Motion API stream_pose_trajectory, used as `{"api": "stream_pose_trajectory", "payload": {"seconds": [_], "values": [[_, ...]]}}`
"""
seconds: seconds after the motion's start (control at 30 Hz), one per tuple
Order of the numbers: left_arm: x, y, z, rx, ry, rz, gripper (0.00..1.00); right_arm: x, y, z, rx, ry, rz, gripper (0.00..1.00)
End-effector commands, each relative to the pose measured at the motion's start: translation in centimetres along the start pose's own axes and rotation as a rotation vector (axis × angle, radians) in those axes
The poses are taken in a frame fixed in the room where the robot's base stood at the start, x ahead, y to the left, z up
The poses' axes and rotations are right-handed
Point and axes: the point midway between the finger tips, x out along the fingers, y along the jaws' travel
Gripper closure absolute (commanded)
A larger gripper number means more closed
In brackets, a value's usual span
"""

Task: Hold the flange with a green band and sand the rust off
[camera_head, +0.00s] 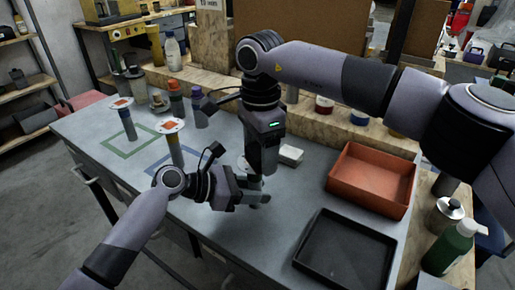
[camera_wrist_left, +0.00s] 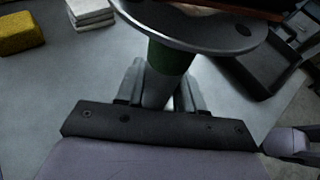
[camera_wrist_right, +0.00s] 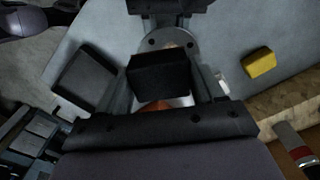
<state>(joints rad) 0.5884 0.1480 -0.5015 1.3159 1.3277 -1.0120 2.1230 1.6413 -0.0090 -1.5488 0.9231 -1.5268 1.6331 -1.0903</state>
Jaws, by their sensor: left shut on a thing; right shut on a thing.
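My left gripper (camera_head: 255,194) is shut on the flange with a green band. In the left wrist view the grey flange disc (camera_wrist_left: 195,32) sits above the green band (camera_wrist_left: 172,58), with the stem between the fingers. My right gripper (camera_head: 264,168) is shut on a black block (camera_wrist_right: 160,74) directly above my left gripper. In the right wrist view the block covers the middle of the flange disc (camera_wrist_right: 158,45), and orange rust (camera_wrist_right: 155,106) shows at its near side. I cannot tell whether block and disc touch. The held flange is mostly hidden in the head view.
Two other rust-topped flanges (camera_head: 121,104) (camera_head: 171,126) stand near green and blue outlines at the left. An orange bin (camera_head: 372,178) and a black tray (camera_head: 345,250) are at the right. A yellow sponge (camera_wrist_left: 20,33) and white pads (camera_wrist_left: 90,12) lie behind the grippers.

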Motion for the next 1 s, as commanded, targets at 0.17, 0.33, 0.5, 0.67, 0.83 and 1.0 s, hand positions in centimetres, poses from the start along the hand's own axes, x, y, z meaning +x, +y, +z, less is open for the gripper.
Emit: {"api": "stream_pose_trajectory", "payload": {"seconds": [0.17, 0.33, 0.5, 0.67, 0.83, 1.0], "values": [[0.0, 0.0, 0.1, 0.003, -0.001, -0.001, 1.0, 0.0, -1.2, 0.8, -0.001, 0.0, -0.001, 0.61], [0.1, -0.1, 0.1, 0.004, -0.001, -0.002, 1.0, 0.0, -2.5, 1.6, -0.001, 0.0, -0.002, 0.61], [0.1, -0.1, 0.1, 0.004, -0.001, -0.002, 1.0, -1.8, -2.9, 1.7, -0.002, 0.0, -0.006, 0.61], [0.1, -0.1, 0.1, 0.003, -0.001, -0.002, 1.0, -3.4, -2.8, 1.7, -0.003, 0.0, -0.004, 0.61], [0.0, -0.1, 0.1, 0.003, -0.001, -0.001, 1.0, -4.9, -2.8, 1.6, -0.002, 0.0, -0.004, 0.61], [0.0, 0.0, 0.1, 0.003, -0.001, -0.001, 1.0, -6.5, -2.8, 1.7, -0.002, -0.001, -0.004, 0.61]]}}
